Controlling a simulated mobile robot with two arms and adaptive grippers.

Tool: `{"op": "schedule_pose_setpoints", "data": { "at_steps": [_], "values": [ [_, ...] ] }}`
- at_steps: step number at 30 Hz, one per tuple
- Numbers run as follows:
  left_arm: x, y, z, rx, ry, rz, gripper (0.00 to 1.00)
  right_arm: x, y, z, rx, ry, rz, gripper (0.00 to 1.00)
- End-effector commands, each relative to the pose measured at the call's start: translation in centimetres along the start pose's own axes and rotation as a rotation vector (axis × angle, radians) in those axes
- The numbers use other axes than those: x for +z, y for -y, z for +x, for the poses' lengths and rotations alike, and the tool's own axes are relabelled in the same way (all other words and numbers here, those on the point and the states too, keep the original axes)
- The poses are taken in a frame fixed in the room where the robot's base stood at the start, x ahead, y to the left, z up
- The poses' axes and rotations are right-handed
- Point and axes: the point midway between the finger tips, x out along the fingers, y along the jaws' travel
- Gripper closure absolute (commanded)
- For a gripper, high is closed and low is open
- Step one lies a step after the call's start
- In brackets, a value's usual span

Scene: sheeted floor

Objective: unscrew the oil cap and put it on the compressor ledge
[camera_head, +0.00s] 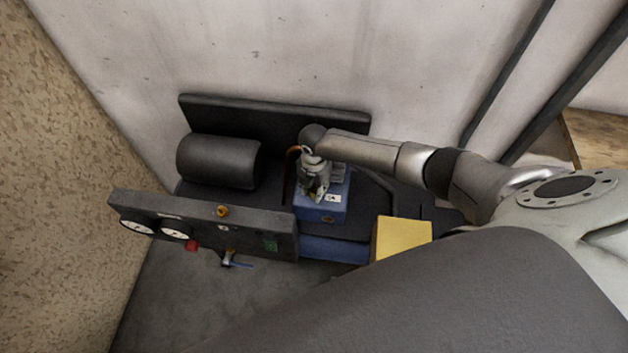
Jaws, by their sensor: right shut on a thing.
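The compressor stands against the wall, with a dark cylinder (218,162), a dark front panel (272,226) and a blue block (322,211). My right gripper (319,192) reaches in from the right and points down over the top of the blue block. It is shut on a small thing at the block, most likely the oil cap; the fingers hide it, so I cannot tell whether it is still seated. I cannot make out which surface is the ledge; the panel's top edge is bare apart from fittings. My left gripper is not in view.
The panel carries two round gauges (173,230), a red knob (191,245), a brass fitting (223,211) and a blue-handled valve (230,260). A yellow box (403,238) sits right of the blue block. A dark upright plate (250,115) stands behind. The floor in front is clear.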

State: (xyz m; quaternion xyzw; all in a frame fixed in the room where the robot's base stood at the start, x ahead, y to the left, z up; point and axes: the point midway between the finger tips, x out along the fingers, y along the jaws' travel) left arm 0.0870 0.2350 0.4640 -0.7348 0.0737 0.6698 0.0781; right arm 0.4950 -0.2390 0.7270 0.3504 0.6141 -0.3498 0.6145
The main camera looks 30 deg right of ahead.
Motion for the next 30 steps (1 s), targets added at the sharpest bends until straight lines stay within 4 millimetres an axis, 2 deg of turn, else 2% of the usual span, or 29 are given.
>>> {"op": "schedule_pose_setpoints", "data": {
  "at_steps": [3, 4, 9, 16, 18, 27, 30],
  "values": [
    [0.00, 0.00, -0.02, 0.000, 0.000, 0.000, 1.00, -0.03, 0.04, 0.03, -0.001, 0.000, 0.002, 1.00],
    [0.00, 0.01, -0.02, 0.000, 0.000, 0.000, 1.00, -0.03, 0.04, 0.03, -0.001, 0.000, 0.002, 0.69],
    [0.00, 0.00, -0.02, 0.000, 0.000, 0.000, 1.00, -0.03, 0.04, 0.03, -0.001, 0.000, 0.003, 0.47],
    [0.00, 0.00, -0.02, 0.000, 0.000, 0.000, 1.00, -0.03, 0.03, 0.02, -0.001, 0.000, 0.004, 0.47],
    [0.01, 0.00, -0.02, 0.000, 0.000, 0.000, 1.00, -0.03, 0.03, 0.03, -0.001, 0.000, 0.004, 0.54],
    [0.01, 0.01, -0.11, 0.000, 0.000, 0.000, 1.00, -0.04, 0.02, -0.02, -0.001, 0.000, 0.011, 0.54],
    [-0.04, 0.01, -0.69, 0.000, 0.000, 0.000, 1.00, -0.08, 0.06, -0.20, -0.001, -0.001, 0.077, 0.54]
  ]
}}
